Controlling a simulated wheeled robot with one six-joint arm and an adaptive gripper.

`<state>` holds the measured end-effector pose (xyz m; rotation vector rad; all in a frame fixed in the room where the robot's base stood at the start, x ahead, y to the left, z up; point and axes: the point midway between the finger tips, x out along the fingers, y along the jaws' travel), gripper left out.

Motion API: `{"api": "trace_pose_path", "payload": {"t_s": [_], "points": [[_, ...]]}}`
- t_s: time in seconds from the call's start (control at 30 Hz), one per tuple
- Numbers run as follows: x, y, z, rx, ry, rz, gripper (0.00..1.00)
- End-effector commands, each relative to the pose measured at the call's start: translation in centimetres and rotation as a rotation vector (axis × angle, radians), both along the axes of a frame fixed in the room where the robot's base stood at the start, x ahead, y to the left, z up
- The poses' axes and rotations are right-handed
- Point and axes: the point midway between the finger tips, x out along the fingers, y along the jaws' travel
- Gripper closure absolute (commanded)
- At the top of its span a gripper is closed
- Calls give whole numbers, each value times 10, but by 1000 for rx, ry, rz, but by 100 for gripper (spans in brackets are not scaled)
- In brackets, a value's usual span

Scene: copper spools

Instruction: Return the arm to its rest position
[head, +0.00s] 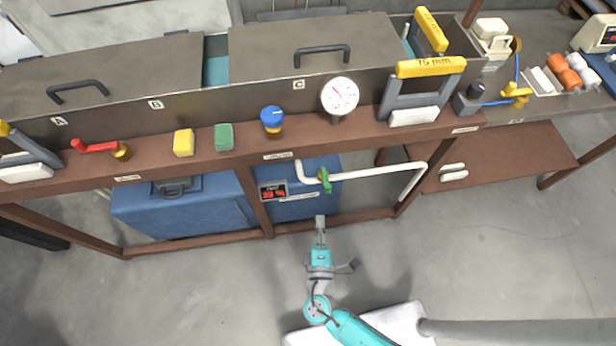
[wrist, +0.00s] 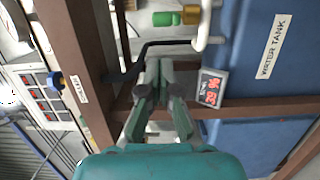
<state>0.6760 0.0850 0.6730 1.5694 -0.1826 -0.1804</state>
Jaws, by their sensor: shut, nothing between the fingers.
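My gripper (head: 320,222) is in front of the workbench in the head view, below the bench top and near the blue tank. Its fingers are together and nothing is between them. My teal and grey arm reaches up from the lower middle of the picture. In the wrist view the gripper (wrist: 160,72) also shows, with its fingers pointing toward the bench's lower frame and a black bent handle close to the tips. I cannot tell whether the tips touch anything.
The bench's brown front ledge (head: 230,151) carries a gauge (head: 339,95), sponges and valves. A blue water tank (head: 300,205) with a red display (head: 273,193) stands under it. A white pipe (head: 380,173) with a green valve is close by. Grey floor (head: 500,250) at right is free.

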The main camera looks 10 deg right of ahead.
Motion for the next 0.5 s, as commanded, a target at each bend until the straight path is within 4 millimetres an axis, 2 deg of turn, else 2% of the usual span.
{"api": "trace_pose_path", "payload": {"t_s": [0.27,0.37,0.5], "points": [[-3,-5,-3,8,16,-3,100],[-15,-23,-14,45,80,-14,100],[-52,-60,-37,176,239,-36,100]]}}
